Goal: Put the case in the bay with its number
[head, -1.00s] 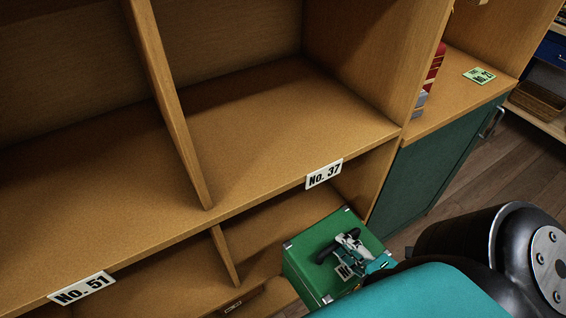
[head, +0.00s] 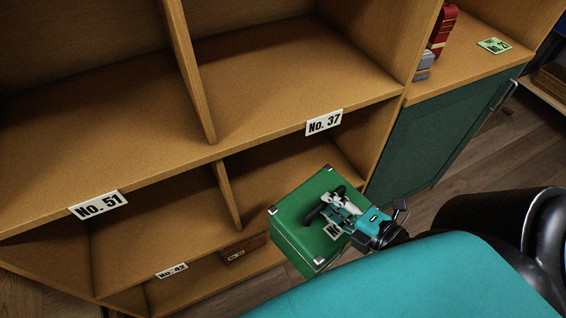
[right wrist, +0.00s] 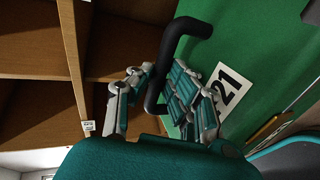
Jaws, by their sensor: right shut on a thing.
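The green case (head: 300,215) has metal corners, a black handle and a white label. My right gripper (head: 335,207) is shut on the handle and holds the case in front of the shelf's right part, below the No. 37 plate (head: 324,122). In the right wrist view the fingers close around the black handle (right wrist: 178,52), and the label (right wrist: 228,92) shows "21"; part of it is hidden. The empty bay above the No. 37 plate, the No. 51 plate (head: 98,204) and the No. 42 plate (head: 172,270) belong to the wooden shelf (head: 110,120). My left gripper is out of view.
A lower cabinet (head: 425,140) with a green door stands at the right. On its top are red and grey items (head: 442,30) and a small green card (head: 494,46), its number too small to read surely. A brown box (head: 243,248) sits on a low shelf. Upright dividers separate the bays.

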